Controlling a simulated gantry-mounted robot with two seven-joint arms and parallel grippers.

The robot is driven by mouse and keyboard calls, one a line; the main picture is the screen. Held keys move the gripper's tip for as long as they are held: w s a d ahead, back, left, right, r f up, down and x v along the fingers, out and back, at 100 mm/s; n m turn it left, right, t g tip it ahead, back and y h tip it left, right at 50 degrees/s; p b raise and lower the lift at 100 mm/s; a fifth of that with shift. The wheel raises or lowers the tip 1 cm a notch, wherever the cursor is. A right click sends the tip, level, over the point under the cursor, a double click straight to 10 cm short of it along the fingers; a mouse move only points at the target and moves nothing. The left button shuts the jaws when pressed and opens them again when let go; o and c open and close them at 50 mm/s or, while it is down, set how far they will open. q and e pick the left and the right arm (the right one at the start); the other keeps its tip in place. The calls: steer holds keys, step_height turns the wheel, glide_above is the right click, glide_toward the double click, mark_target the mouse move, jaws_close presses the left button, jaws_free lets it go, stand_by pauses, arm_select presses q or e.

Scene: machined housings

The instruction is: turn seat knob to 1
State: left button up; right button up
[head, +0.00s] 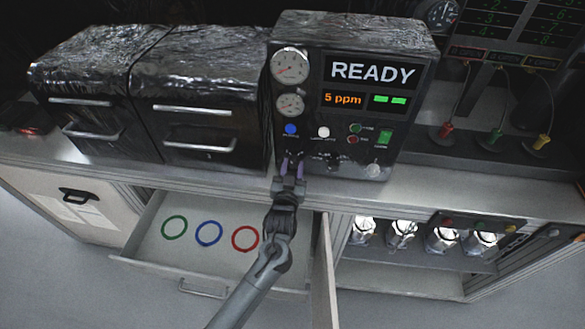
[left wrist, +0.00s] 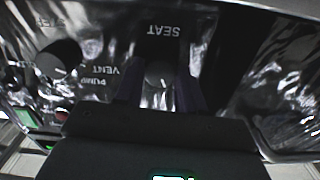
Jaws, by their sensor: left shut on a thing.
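The test machine (head: 352,108) stands on the bench with a lit READY display. My left gripper (head: 292,164) is at the lower left of its front panel. In the left wrist view, the left gripper's fingers (left wrist: 159,88) stand on either side of the grey seat knob (left wrist: 157,73) and are shut on it. The SEAT label (left wrist: 163,31) appears upside down just beyond the knob. The knob's pointer and number marks cannot be made out. In the head view the gripper hides most of the knob. My right gripper is not in view.
A black knob (left wrist: 59,58) sits beside VENT and PUMP lettering in the left wrist view. Blue (head: 290,129) and white (head: 323,132) buttons are above my gripper. Below is an open drawer (head: 150,255) with green, blue and red rings.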

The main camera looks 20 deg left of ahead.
arm_select(q)
steer(key=shift+n, duration=0.6)
steer(key=o, duration=1)
steer(key=shift+o, duration=0.2)
steer(key=v, duration=1)
steer(key=shift+s, duration=0.4)
steer(key=shift+d, duration=0.1)
